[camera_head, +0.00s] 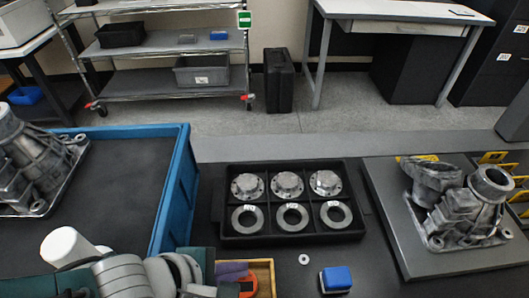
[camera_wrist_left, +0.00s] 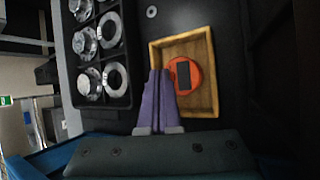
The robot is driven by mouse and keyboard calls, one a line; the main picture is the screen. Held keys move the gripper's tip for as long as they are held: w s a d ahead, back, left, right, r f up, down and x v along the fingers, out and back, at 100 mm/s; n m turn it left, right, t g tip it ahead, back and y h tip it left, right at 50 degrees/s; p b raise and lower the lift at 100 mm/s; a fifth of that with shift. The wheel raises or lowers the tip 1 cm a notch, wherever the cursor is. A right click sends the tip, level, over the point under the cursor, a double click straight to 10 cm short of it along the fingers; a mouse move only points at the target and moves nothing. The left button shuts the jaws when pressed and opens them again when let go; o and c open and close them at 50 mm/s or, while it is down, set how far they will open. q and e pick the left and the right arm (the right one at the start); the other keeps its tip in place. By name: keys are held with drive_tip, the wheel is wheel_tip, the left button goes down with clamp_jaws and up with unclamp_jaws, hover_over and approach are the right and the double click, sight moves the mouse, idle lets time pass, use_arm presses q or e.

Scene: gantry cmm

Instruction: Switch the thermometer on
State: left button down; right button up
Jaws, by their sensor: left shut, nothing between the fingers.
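The thermometer looks to be the round orange device (camera_wrist_left: 196,77) with a dark rectangular display, lying in a shallow wooden tray (camera_wrist_left: 211,50) in the left wrist view. In the head view the orange device (camera_head: 249,289) shows only in part at the bottom edge, inside the wooden tray (camera_head: 271,270). My left gripper (camera_wrist_left: 160,75) has purple fingers, shut together and empty. They reach over the tray's near left side, beside the device; I cannot tell whether they touch anything. In the head view the left gripper (camera_head: 232,268) partly hides the tray. My right gripper is not in view.
A black compartment tray (camera_head: 291,240) with metal flanges and rings stands behind the wooden tray. A blue bin (camera_head: 183,180) is at left. A small washer (camera_head: 304,259) and a blue-topped block (camera_head: 337,278) lie to the right. A casting (camera_head: 465,210) sits on a grey plate.

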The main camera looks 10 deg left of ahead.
use_arm(q)
drive_tip(key=shift+f, duration=0.25)
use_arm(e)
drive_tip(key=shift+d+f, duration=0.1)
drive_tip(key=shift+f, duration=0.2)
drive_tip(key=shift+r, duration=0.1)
use_arm(q)
drive_tip(key=shift+s+a+r+p, duration=0.1)
drive_tip(key=shift+r+p, duration=0.35)
drive_tip(key=shift+r, duration=0.3)
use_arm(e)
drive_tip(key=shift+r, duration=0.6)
use_arm(q)
wheel_tip(320, 180, up, 6)
drive_tip(key=p, duration=0.5)
drive_tip(key=shift+p, duration=0.4)
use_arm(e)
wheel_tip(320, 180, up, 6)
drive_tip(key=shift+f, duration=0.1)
